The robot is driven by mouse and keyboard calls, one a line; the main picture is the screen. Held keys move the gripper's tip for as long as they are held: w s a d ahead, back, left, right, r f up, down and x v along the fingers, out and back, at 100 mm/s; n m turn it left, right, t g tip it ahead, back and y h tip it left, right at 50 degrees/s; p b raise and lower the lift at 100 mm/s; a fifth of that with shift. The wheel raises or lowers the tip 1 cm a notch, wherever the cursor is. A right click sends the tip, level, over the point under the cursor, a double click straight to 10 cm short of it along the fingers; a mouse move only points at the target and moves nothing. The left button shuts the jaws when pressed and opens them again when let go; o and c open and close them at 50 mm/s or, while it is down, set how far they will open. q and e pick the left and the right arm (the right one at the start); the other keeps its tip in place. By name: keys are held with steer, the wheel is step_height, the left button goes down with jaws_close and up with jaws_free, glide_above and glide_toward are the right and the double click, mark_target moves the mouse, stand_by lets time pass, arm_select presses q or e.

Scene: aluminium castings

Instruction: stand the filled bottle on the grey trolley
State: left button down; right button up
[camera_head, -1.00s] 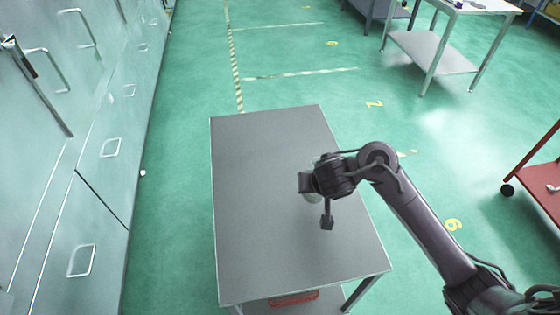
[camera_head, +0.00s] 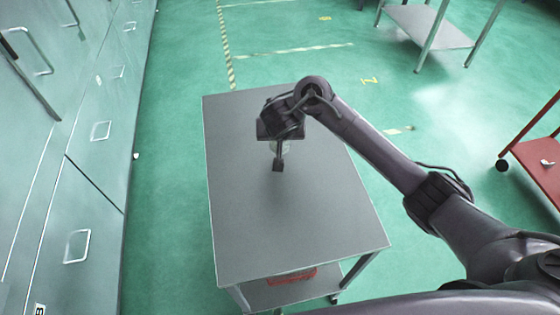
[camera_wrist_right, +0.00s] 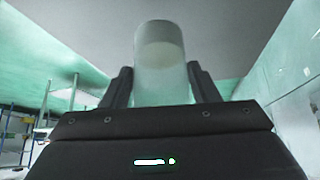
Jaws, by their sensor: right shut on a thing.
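The grey trolley (camera_head: 290,215) stands in the middle of the head view, its flat top bare apart from what is at my right gripper. My right gripper (camera_head: 282,139) is over the far half of that top. In the right wrist view my gripper (camera_wrist_right: 163,90) is shut on the bottle (camera_wrist_right: 161,75), a pale translucent cylinder with whitish contents. In the head view the bottle (camera_head: 286,149) is mostly hidden by the gripper. I cannot tell whether its base touches the trolley top. My left gripper is not in view.
Pale cabinets with handles (camera_head: 85,130) line the left side. A red trolley (camera_head: 540,165) stands at the right and a metal table (camera_head: 425,25) at the back right. A red object (camera_head: 292,277) lies on the grey trolley's lower shelf. Most of the trolley top is clear.

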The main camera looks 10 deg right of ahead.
step_height(320, 180, down, 7)
steer(key=shift+f+b, duration=0.2)
steer(key=shift+b, duration=0.8)
steer(key=shift+f, duration=0.1)
steer(key=o, duration=1.1)
steer(key=shift+c, duration=0.2)
steer(key=p+v, duration=0.7)
steer(key=v, duration=0.5)
steer(key=shift+s, duration=0.15)
